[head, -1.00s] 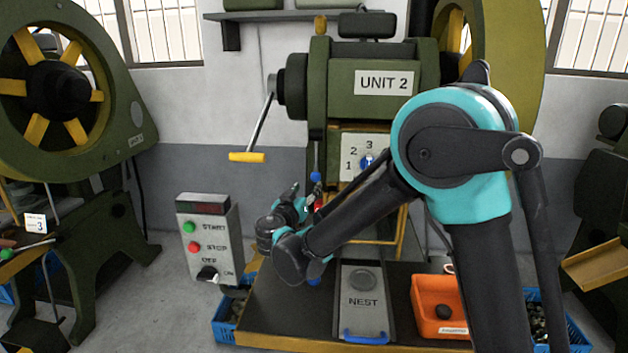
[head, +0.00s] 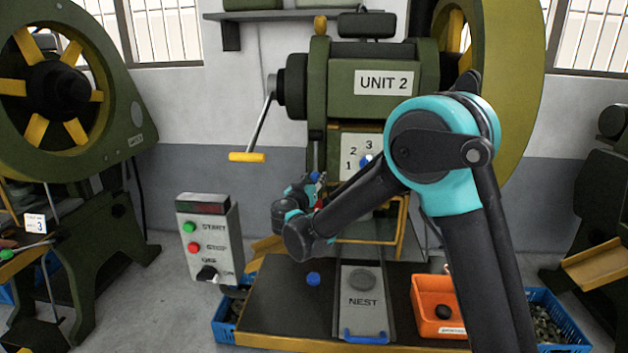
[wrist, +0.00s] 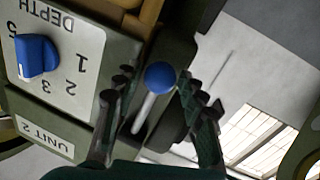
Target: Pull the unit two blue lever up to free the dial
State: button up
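The unit two lever has a blue ball knob (wrist: 160,76) on a pale rod in the wrist view. The knob lies between the two spread fingers of my gripper (wrist: 156,88), close to the right one. Contact cannot be told. In the head view my gripper (head: 312,182) is at the lever's knob (head: 315,176), below the press body. The blue dial (wrist: 37,57) sits on the white DEPTH plate at left in the wrist view. In the head view the dial (head: 366,160) is partly hidden by my arm.
A START/STOP control box (head: 209,240) stands left of the press bed. A crank with a yellow handle (head: 247,157) hangs above left. A loose blue knob (head: 313,279) rests on the bed beside the NEST plate (head: 362,318). An orange bin (head: 437,326) stands right.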

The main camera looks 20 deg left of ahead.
grip_shut()
jog(key=shift+s, duration=0.15)
jog(key=shift+s+d+r+g, duration=0.2)
jog(key=shift+s+r+g, duration=0.15)
jog(key=shift+s+g, duration=0.35)
jog(key=s+d+r+n+g+h, duration=0.1)
jog(key=s+d+r+g, duration=0.1)
jog(key=s+r+g, duration=0.6)
jog(key=shift+r+n+g, duration=0.3)
jog(key=shift+r+g, duration=0.2)
jog(key=shift+r, duration=0.2)
